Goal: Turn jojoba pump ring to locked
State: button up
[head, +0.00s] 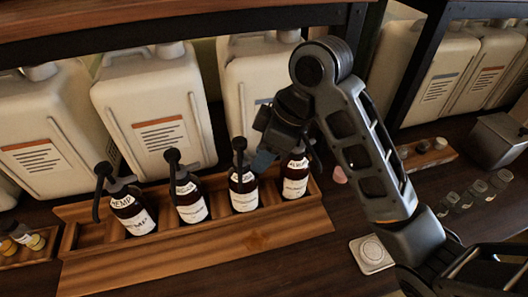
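Several brown pump bottles with white labels and black pump heads stand upright in a row in a wooden tray (190,252). The leftmost bottle (132,211) and the rightmost bottle (295,177) have neck tags that seem to read HEMP. The tags on the second bottle (189,203) and the third bottle (243,191) are too small to read, so I cannot tell which is jojoba. My gripper (263,162) points down between the pump tops of the third and rightmost bottles. Its finger gap is hidden, and I cannot tell whether it touches a pump. The pump rings are too small to read.
Large cream canisters (157,115) stand close behind the tray. A white square pad with a round disc (372,254) lies on the dark counter to the right. Small dark items (470,192) and a metal box (497,138) sit further right.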

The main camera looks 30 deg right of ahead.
grip_shut()
jog(key=shift+s+a, duration=0.1)
jog(key=shift+a, duration=0.05)
jog(key=m+p, duration=0.2)
jog(key=a+m+h+p, duration=0.1)
jog(key=m+p, duration=0.1)
jog(key=s+a+m+t+h+p, duration=0.1)
jog(key=m+p, duration=0.1)
jog(key=shift+r, duration=0.1)
dwell(0.5)
jog(key=shift+m, duration=0.3)
jog(key=shift+a, duration=0.1)
jog(key=shift+o, duration=0.5)
grip_release()
